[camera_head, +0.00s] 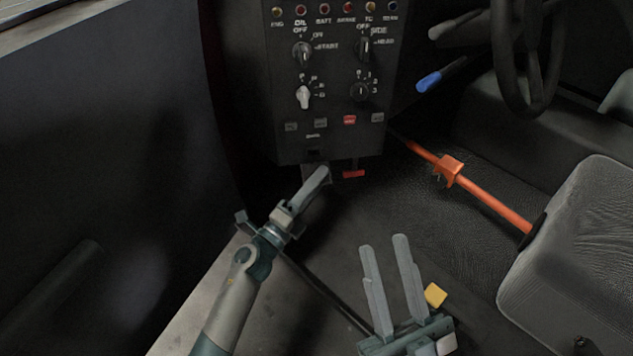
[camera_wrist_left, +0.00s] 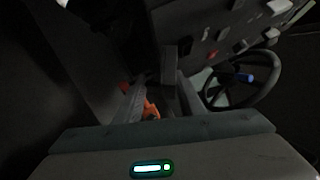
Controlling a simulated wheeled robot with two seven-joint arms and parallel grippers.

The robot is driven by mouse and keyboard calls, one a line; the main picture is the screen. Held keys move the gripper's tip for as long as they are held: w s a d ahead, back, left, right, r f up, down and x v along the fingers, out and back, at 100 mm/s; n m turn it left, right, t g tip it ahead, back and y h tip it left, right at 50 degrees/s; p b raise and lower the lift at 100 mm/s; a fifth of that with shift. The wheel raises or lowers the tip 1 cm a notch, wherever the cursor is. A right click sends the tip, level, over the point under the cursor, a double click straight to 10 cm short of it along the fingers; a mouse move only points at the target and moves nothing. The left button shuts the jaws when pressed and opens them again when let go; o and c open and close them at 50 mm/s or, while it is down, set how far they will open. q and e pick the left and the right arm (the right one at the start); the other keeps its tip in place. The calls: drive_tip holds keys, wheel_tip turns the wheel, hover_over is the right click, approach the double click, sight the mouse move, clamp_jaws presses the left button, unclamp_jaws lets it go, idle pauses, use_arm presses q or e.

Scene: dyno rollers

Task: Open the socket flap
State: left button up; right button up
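The dark control panel (camera_head: 325,85) stands upright at the top centre of the head view. Below its lower left edge is a small dark grey socket housing (camera_head: 314,172); I cannot clearly tell its flap from its body. My left gripper (camera_head: 319,178) points up at this housing and partly covers it, seen nearly edge-on. In the left wrist view (camera_wrist_left: 160,90) its two fingers stand apart, with a grey block (camera_wrist_left: 169,65) just beyond them. Contact cannot be told. My right gripper (camera_head: 387,245) is open and empty, low over the floor.
A red lever (camera_head: 353,174) sits right beside the housing under the panel. An orange bar (camera_head: 485,195) slants across the floor to a grey seat (camera_head: 575,250). A steering wheel (camera_head: 528,60) and a blue-ended lever (camera_head: 430,81) are at upper right. A dark wall (camera_head: 100,150) fills the left.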

use_arm(q)
drive_tip(key=shift+r, duration=0.1)
clamp_jaws()
